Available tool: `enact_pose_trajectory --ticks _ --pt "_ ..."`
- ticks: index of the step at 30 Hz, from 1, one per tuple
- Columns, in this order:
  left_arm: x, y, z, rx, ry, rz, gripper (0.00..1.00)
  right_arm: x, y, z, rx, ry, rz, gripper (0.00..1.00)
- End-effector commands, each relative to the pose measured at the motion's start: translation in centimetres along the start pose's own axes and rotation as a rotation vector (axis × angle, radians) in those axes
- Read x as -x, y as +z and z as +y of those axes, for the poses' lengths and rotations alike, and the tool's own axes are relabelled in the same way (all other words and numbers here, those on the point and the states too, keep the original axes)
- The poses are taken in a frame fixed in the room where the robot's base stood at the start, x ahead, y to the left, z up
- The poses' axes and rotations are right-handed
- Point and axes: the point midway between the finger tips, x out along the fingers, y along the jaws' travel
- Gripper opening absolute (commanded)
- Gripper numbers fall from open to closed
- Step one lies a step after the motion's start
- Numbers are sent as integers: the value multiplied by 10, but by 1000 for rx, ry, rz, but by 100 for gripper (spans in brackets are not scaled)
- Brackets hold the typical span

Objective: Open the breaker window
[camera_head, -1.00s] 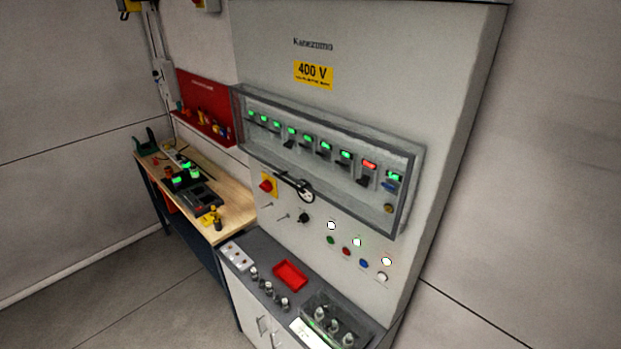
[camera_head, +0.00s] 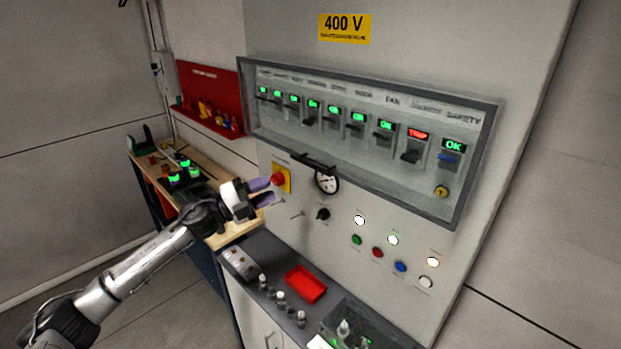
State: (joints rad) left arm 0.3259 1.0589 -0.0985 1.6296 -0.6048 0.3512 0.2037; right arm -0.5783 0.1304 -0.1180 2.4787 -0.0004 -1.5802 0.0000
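The breaker window (camera_head: 369,92) is a clear panel in a grey frame on the light cabinet, and it looks shut. Behind it is a row of breakers with green displays and one red display (camera_head: 418,134). A dark handle bar (camera_head: 315,161) shows at its lower edge, left of centre. My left gripper (camera_head: 268,191) is left of and below that handle, in front of the cabinet near the red knob. Its two purple-tipped fingers are apart with nothing visible between them. My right gripper is not in view.
A red rotary knob (camera_head: 280,180) on a yellow plate and a round gauge (camera_head: 327,181) sit below the window. Lit buttons are lower right. A red tray (camera_head: 305,285) lies on the grey counter. A wooden workbench (camera_head: 228,236) stands at left.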

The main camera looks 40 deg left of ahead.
Motion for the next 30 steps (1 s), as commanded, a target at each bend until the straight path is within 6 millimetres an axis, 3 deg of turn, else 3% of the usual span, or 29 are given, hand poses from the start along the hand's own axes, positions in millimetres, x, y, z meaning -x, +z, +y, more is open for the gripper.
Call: enact_pose_trajectory --ticks 8,24,30 --pt "-3 11 -17 -66 24 49 36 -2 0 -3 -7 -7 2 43" --pt "-93 6 -16 -63 23 50 36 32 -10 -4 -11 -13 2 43" --pt "-118 5 -13 -64 24 49 36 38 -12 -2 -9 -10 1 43"
